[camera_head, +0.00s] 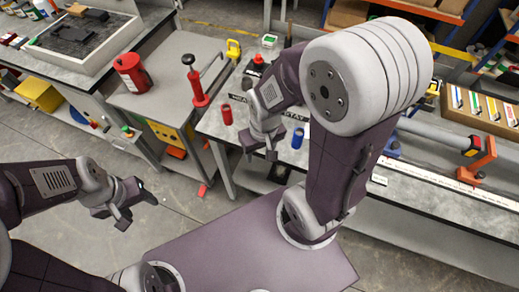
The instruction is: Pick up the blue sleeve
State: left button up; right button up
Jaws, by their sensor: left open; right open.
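The blue sleeve (297,139) is a small upright blue cylinder on the grey workbench (408,184), near the bench's front edge. My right gripper (260,152) is open beside it, just to its left, with its fingers pointing down; a gap shows between the gripper and the sleeve. My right arm covers part of the bench behind and to the right of the sleeve. My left gripper (138,207) is open and empty, low at the left over the floor, well away from the sleeve.
A red cylinder (227,114) stands on the bench left of my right gripper. A red upright tool (195,84) and a red can (131,74) stand on the neighbouring grey cart (160,101). An orange clamp (478,165) sits at the right. Floor around my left gripper is clear.

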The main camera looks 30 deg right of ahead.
aim_at(300, 133)
jog(key=l+z, duration=0.2)
jog(key=z, duration=0.2)
jog(key=l+z, duration=0.15)
jog(key=z, duration=0.2)
jog(key=l+z, duration=0.2)
jog(key=z, duration=0.2)
